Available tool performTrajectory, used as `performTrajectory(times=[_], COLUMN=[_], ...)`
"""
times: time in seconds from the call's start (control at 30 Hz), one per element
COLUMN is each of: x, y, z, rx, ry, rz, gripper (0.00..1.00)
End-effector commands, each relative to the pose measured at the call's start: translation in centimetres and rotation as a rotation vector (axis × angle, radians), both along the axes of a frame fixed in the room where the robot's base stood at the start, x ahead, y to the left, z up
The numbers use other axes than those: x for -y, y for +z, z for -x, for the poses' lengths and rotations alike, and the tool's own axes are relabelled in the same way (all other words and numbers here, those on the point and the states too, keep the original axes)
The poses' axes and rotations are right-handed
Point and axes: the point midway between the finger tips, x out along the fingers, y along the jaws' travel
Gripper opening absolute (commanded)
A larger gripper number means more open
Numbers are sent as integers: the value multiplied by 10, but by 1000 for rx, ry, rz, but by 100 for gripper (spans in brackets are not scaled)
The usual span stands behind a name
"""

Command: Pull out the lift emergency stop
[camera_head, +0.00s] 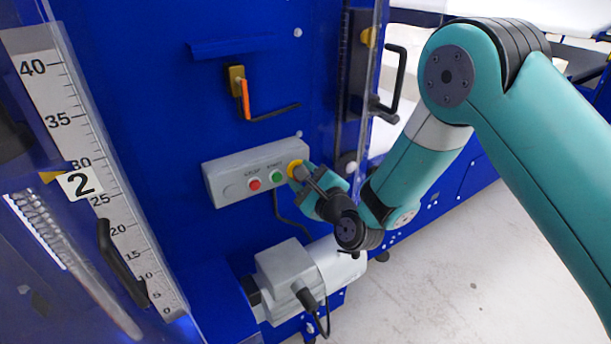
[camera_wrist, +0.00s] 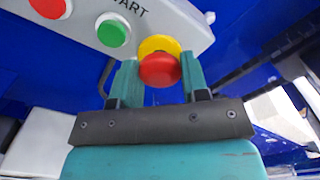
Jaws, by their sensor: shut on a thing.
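The lift emergency stop is a red mushroom button on a yellow base, at the right end of a grey control box (camera_head: 226,179). In the wrist view the red head (camera_wrist: 160,70) sits between the two teal fingers of my gripper (camera_wrist: 160,78), with the yellow base (camera_wrist: 158,44) behind it. My gripper is shut on the red head. In the head view my gripper (camera_head: 300,178) reaches the box from the right and hides most of the button; part of the yellow base (camera_head: 294,166) shows.
A red stop button (camera_head: 255,184) and a green start button (camera_head: 277,176) are left of my gripper on the same box. A grey motor (camera_head: 290,272) juts out below. A black handle (camera_head: 398,78) and a clear panel edge stand to the right.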

Motion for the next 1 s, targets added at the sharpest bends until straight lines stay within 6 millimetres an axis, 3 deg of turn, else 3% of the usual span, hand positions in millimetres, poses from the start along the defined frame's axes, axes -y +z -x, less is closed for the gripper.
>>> performTrajectory(times=[0.57,0.6,0.83,1.0], x=[3,3,3,3], y=[0,1,1,0], z=[4,4,4,4], rx=[3,3,1,1], ry=[-2,-2,-1,-1], rz=[0,0,0,0], gripper=[13,46,99,100])
